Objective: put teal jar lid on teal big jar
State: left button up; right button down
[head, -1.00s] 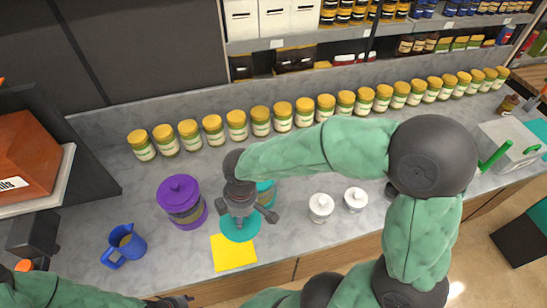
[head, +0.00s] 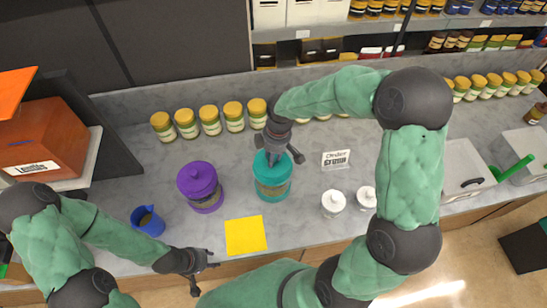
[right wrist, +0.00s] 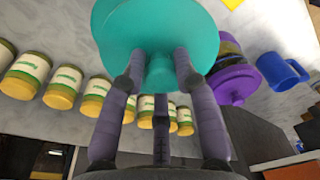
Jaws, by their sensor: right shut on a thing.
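The teal big jar (head: 273,190) stands upright on the counter in the head view, behind the yellow square. The teal jar lid (head: 262,165) is over the jar's mouth; I cannot tell whether it touches the rim. My right gripper (head: 273,158) points down from above, shut on the lid's knob. In the right wrist view its fingers (right wrist: 160,68) close around the knob of the lid (right wrist: 160,28), which hides the jar. My left gripper (head: 207,268) is open and empty by the counter's front edge.
A purple lidded jar (head: 200,187) and a blue pitcher (head: 148,221) stand left of the teal jar. A yellow square (head: 246,235) lies in front. Two white jars (head: 333,204) stand to the right. Yellow-lidded jars (head: 210,120) line the back.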

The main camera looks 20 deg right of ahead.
jog(key=w+f, duration=0.1)
jog(key=w+d+f, duration=0.1)
jog(key=f, duration=0.1)
jog(key=w+f, duration=0.1)
jog(key=f, duration=0.1)
jog(key=shift+w+d+p, duration=0.15)
jog(key=shift+d+p, duration=0.15)
jog(key=shift+d, duration=0.05)
notch_tip(320, 180, down, 3)
jog(key=shift+w+r+p, duration=0.1)
jog(key=shift+p, duration=0.35)
jog(key=shift+w+f, duration=0.1)
jog(key=shift+f, duration=0.15)
jog(key=shift+f, duration=0.15)
jog(key=c, duration=0.9)
grip_release()
jog(key=shift+c, duration=0.2)
